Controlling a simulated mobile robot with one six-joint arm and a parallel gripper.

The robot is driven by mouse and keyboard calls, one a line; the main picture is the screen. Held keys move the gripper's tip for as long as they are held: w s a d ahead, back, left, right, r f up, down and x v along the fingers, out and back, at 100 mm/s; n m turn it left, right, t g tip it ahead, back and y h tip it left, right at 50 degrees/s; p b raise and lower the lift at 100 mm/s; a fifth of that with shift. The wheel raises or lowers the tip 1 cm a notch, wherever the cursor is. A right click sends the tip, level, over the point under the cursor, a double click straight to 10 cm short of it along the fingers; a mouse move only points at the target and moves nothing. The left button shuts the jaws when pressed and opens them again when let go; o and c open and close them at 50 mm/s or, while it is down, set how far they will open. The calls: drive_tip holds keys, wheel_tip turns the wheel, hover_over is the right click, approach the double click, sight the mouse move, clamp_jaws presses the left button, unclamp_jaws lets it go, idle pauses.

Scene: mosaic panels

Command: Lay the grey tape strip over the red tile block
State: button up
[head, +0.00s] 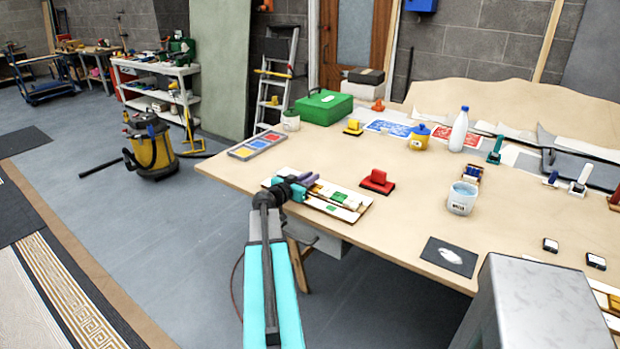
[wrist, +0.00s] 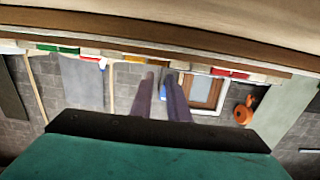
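My gripper (head: 309,182) is low over the left part of a white panel (head: 350,213) with a brown edge near the table's front left. Its two purple-grey fingers also show in the wrist view (wrist: 159,76). A gap lies between them and I see nothing held. Green pieces (head: 338,196) lie on the panel, partly behind the gripper. A red block with a raised top (head: 377,182) stands just right of the panel; I cannot tell whether it is the red tile block. I cannot make out the grey tape strip.
A flat tray of coloured squares (head: 257,146) lies left behind the panel. A white tub (head: 462,198), a dark card (head: 449,257) and a white bottle (head: 459,130) stand or lie to the right. Bare tabletop (head: 330,150) lies behind the panel.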

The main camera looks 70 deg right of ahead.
drive_tip(key=shift+o, duration=0.5)
drive_tip(key=shift+r, duration=0.1)
drive_tip(key=b+v, duration=0.1)
drive_tip(key=v, duration=1.1)
drive_tip(key=shift+s, duration=0.1)
idle(0.6)
